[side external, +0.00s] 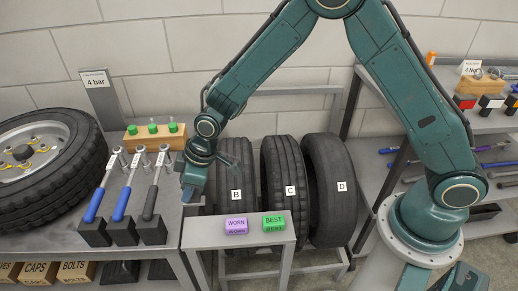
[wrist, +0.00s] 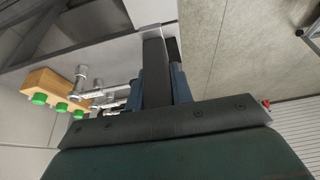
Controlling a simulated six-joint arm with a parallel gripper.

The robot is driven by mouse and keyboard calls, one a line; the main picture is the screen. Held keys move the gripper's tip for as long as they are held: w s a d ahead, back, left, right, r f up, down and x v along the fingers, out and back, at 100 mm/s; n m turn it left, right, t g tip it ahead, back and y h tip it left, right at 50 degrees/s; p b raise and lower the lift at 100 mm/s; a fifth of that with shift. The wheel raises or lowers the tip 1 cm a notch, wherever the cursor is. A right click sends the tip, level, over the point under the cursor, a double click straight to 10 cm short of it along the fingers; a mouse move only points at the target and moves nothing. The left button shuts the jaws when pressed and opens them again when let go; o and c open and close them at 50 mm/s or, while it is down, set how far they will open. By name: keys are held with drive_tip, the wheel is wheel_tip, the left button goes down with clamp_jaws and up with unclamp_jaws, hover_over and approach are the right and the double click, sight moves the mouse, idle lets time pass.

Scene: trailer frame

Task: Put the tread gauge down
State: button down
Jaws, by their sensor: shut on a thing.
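My gripper (side external: 194,182) points down just right of the tool bench edge, above the gap left of tyre B (side external: 236,208). In the wrist view my gripper (wrist: 161,72) shows as blue and dark grey fingers close together. Tyre C (side external: 284,180) and tyre D (side external: 330,190) stand upright to the right of tyre B. A purple WORN block (side external: 236,224) and a green BEST block (side external: 273,221) sit on the low metal stand (side external: 240,243).
Several torque wrenches (side external: 128,188) stand in black holders on the left bench. A wooden block with green-capped parts (side external: 155,137) is behind them. A mounted wheel (side external: 45,170) lies at far left. A shelf with tools (side external: 485,130) is at right.

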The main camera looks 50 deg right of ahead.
wheel_tip(320, 180, down, 10)
drive_tip(key=shift+r, duration=0.2)
drive_tip(key=shift+f, duration=0.1)
drive_tip(key=shift+f, duration=1.75)
drive_tip(key=shift+f, duration=0.15)
drive_tip(key=c, duration=1.2)
unclamp_jaws()
drive_tip(key=shift+c, duration=0.2)
drive_tip(key=v, duration=1.2)
